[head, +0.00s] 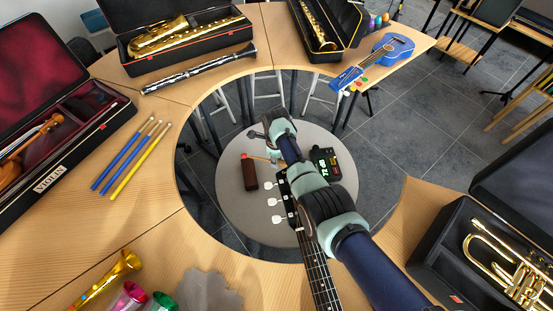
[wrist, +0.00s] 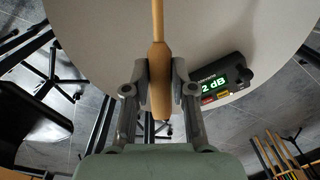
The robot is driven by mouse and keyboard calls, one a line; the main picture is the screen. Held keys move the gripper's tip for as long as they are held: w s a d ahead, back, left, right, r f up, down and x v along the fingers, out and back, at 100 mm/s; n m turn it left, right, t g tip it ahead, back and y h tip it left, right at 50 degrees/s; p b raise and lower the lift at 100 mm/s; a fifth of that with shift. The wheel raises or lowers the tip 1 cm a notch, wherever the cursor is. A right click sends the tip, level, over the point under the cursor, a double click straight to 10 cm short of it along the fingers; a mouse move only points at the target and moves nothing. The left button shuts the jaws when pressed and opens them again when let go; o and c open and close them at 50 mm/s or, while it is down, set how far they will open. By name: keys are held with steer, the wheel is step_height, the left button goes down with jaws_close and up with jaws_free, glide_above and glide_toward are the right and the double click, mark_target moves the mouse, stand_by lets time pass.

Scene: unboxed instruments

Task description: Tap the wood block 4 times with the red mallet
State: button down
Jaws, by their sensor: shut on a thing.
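My gripper (head: 272,148) is over the round grey table, shut on the pale wooden handle (wrist: 158,80) of the red mallet. The handle lies between both fingers in the wrist view and runs out of the top edge, so the mallet's head is out of that view. In the head view the small red mallet head (head: 245,157) shows at the far end of the handle, left of my gripper. The dark brown wood block (head: 249,177) is on the round table, just below the mallet head in the picture. I cannot tell whether they touch.
A black meter with a green dB display (head: 326,164) stands on the round table (head: 232,212), right of my gripper. A guitar neck (head: 312,262) lies beside my arm. A ring of wooden desks with instrument cases, drumsticks (head: 133,160) and a blue ukulele (head: 375,62) surrounds the table.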

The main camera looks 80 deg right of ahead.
steer(key=shift+f, duration=0.1)
step_height(320, 180, down, 13)
steer(key=b, duration=1.2)
step_height(320, 180, up, 14)
steer(key=p, duration=1.3)
steer(key=shift+f, duration=0.35)
step_height(320, 180, down, 15)
steer(key=b, duration=1.4)
steer(key=shift+r, duration=0.1)
step_height(320, 180, up, 15)
steer(key=p, duration=1.4)
steer(key=shift+r, duration=0.1)
